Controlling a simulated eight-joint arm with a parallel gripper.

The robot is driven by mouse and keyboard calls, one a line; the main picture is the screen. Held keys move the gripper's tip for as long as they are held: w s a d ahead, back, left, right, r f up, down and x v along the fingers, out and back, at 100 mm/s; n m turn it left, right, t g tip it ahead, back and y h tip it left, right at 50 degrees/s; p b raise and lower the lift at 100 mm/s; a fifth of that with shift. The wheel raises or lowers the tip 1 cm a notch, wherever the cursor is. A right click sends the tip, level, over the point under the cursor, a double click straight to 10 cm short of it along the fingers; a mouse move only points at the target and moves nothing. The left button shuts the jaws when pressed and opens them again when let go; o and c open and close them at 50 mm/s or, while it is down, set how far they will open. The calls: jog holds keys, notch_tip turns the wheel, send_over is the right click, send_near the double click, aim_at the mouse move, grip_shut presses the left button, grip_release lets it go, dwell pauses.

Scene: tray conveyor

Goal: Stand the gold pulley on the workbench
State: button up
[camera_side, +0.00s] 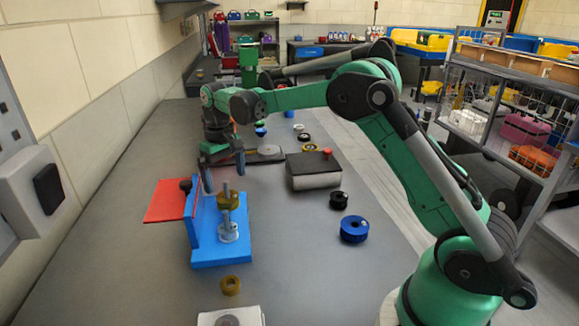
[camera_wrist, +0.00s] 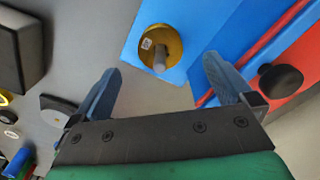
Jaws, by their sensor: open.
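A gold pulley (camera_side: 229,201) sits on an upright grey post (camera_side: 228,231) of a blue fixture (camera_side: 222,254). In the wrist view the gold pulley (camera_wrist: 174,40) faces me, with a small white label and the post's end (camera_wrist: 160,60) sticking out of its middle. My gripper (camera_side: 224,180) is open and empty, pointing down near the top of the post. In the wrist view my gripper's fingers (camera_wrist: 161,72) are spread wide, one on each side of the post's line, and apart from the pulley. The grey workbench (camera_side: 300,280) lies below.
A smaller gold ring (camera_side: 230,285) lies in front of the fixture. A red plate (camera_side: 168,200) and a black knob (camera_side: 186,186) are at its left. A blue pulley (camera_side: 354,229), a black pulley (camera_side: 338,200) and a grey box with a red button (camera_side: 313,170) stand right. Bench between fixture and blue pulley is clear.

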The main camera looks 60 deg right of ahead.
aim_at(228, 194)
jog(key=shift+f, duration=2.7)
grip_shut()
